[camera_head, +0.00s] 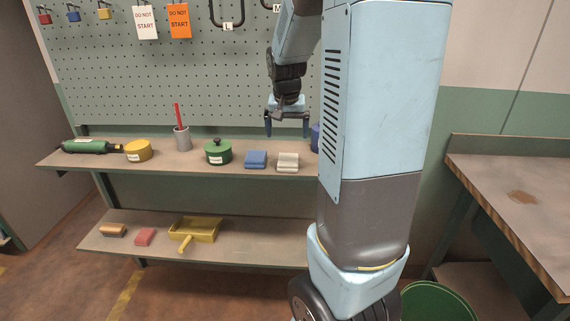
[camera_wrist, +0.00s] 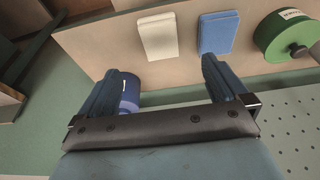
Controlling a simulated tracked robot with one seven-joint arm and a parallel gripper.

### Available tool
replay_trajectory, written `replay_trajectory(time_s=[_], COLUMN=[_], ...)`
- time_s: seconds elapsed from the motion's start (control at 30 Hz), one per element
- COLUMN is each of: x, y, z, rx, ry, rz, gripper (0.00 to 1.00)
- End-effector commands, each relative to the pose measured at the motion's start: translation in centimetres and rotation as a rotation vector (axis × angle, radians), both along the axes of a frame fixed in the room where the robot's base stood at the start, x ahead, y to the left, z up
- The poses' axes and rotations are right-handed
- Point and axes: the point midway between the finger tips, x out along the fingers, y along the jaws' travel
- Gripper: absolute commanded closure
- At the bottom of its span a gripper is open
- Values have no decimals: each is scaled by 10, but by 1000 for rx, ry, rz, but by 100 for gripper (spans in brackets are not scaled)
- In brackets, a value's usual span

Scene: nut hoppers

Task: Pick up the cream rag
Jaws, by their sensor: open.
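The cream rag (camera_head: 288,162) is a folded pale block on the upper shelf, just right of a folded blue rag (camera_head: 256,159). In the wrist view the cream rag (camera_wrist: 157,36) lies beyond my fingertips, near the shelf's front edge, with the blue rag (camera_wrist: 218,32) beside it. My gripper (camera_head: 287,133) is open and empty, pointing down above the shelf near the pegboard. In the wrist view the fingers of my gripper (camera_wrist: 160,75) are spread apart, with bare shelf between them. They do not touch the cream rag.
A blue container (camera_wrist: 129,94) stands close by my finger. The pegboard (camera_head: 225,60) rises behind. The lower shelf (camera_head: 255,240) holds a yellow dustpan (camera_head: 197,229).

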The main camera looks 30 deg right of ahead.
Motion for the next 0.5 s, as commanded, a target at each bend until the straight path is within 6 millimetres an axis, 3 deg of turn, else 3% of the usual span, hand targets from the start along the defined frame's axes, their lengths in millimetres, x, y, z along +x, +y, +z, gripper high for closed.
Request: replay_trajectory(time_s=[0.3,0.5], x=[11,16], y=[-8,-11], z=[-52,-71], rx=[0,0], ry=[5,1], rz=[0,1], gripper=[0,0])
